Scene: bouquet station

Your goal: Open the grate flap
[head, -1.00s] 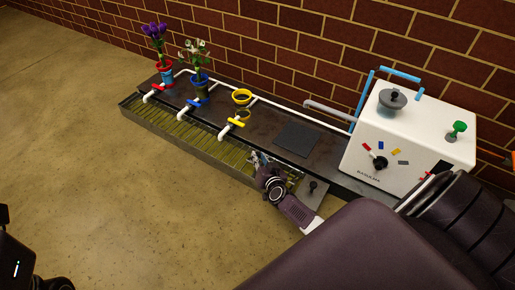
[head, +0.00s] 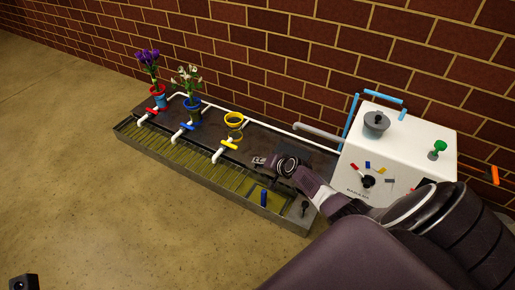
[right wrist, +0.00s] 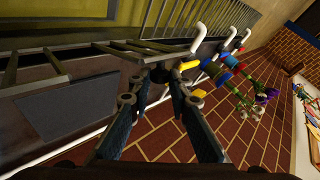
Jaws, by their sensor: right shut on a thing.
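My right gripper (head: 257,161) is over the dark bench, behind the right end of the grate trough. In the right wrist view my right gripper (right wrist: 166,76) has its fingertips close together at the barred grate flap (right wrist: 50,62). It is shut on the flap, which stands raised as a ladder-like frame. In the head view the flap is hardly distinguishable beside the gripper. The right part of the trough (head: 272,229) is uncovered, and a blue upright piece (head: 263,197) shows inside it.
The fixed grate (head: 185,160) covers the left part of the trough. Three taps stand behind it; the yellow one (head: 229,146) is nearest my gripper. Two potted flowers (head: 192,88) stand further left. A white machine (head: 400,150) stands right. The floor in front is clear.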

